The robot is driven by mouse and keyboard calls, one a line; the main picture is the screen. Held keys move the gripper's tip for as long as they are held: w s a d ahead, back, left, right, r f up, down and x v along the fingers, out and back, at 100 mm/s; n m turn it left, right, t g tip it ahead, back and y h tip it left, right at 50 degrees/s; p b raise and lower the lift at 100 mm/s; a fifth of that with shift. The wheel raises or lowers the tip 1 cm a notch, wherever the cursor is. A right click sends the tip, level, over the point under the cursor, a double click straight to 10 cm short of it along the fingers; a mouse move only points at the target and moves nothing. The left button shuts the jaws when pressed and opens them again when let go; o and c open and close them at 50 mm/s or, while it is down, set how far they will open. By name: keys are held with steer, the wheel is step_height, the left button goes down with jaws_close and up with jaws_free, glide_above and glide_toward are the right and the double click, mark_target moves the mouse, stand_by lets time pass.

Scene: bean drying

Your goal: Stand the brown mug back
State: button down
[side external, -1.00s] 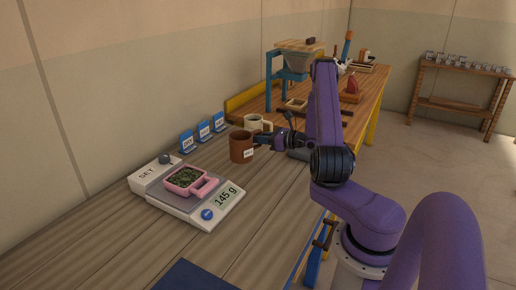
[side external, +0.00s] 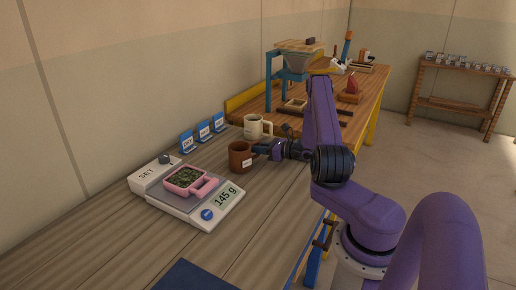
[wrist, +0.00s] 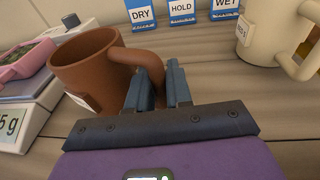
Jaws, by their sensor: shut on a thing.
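The brown mug (side external: 238,159) is upright in the side view, on or just above the grey wooden table, right of the scale. It has a white label. In the wrist view the brown mug (wrist: 88,68) is at the left, with its handle reaching between my fingers. My gripper (side external: 262,150) is shut on the handle; its blue-grey fingers also show in the wrist view (wrist: 158,84). I cannot tell whether the mug's base touches the table.
A cream mug (side external: 255,128) stands behind the brown one. A scale (side external: 219,213) reading 145 g holds a pink container (side external: 184,192) of green stuff.

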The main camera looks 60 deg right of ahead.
steer(key=c, duration=1)
jaws_free()
steer(key=shift+c, duration=0.2)
steer(key=s, duration=0.4)
steer(key=s+d+r, duration=0.1)
steer(key=s, duration=0.2)
steer(key=s+r, duration=0.1)
steer(key=s, duration=0.3)
steer(key=shift+s+d, duration=0.15)
steer(key=shift+s, duration=0.15)
steer(key=w+a+r+n+g+y, duration=0.3)
steer(key=a+n+g+y, duration=0.3)
steer(key=a, duration=0.5)
steer(key=w+a+r+n+g+y, duration=0.3)
steer(key=a+n+g+y, duration=0.1)
steer(key=a+n, duration=0.5)
steer(key=s+a+r+n+g, duration=0.25)
steer(key=a+n+g, duration=0.3)
steer(key=a, duration=0.45)
steer(key=s+a+r+n+h, duration=0.2)
steer(key=s+a+n+h, duration=0.3)
steer(key=s+n, duration=0.6)
steer(key=s+a+r+n+h, duration=0.3)
steer(key=s+a+n+h, duration=0.2)
steer(key=s+n, duration=0.6)
steer(key=n+h, duration=0.1)
steer(key=n, duration=0.4)
steer(key=shift+s+g, duration=0.15)
steer(key=shift+g, duration=0.2)
